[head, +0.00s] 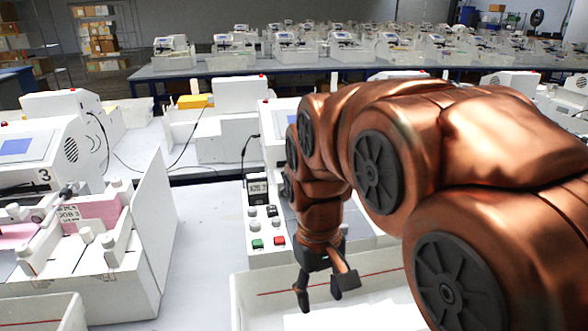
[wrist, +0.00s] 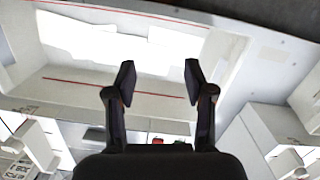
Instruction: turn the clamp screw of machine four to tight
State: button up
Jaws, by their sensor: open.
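A white machine (head: 265,195) stands right of the machine marked 3, largely hidden behind my arm. I see no number on it, so I cannot confirm it is machine four. Its front panel has a small display (head: 258,190), several knobs, a green button (head: 257,244) and a red button (head: 279,241). I cannot make out its clamp screw in either view. My gripper (head: 321,294) points down, open and empty, in front of this machine above a white tray (head: 240,300). In the wrist view my gripper (wrist: 159,78) has its two fingers apart with nothing between them.
The tray, also in the wrist view (wrist: 75,90), has a red line inside and holds white sheets (wrist: 130,50). Bare table (head: 195,250) lies between the machines. Rows of machines stand behind.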

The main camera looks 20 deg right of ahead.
jog(key=w+d+r+n+p, duration=0.1)
jog(key=w+d+r+p, duration=0.2)
jog(key=w, duration=0.9)
jog(key=w+d+r+n+t+p, duration=0.1)
jog(key=w+d+r+n+p, duration=0.1)
jog(key=w, duration=1)
jog(key=w+d+r+n+p, duration=0.2)
jog(key=w+d+r+p, duration=0.2)
jog(key=w, duration=0.9)
jog(key=shift+d+p, duration=0.4)
jog(key=shift+d, duration=0.75)
jog(key=shift+w+d+f, duration=0.1)
jog(key=shift+f, duration=0.1)
jog(key=shift+f+b, duration=0.65)
jog(key=shift+f, duration=0.75)
jog(key=shift+p, duration=0.3)
jog(key=shift+f+p, duration=0.8)
jog(key=shift+f, duration=1.55)
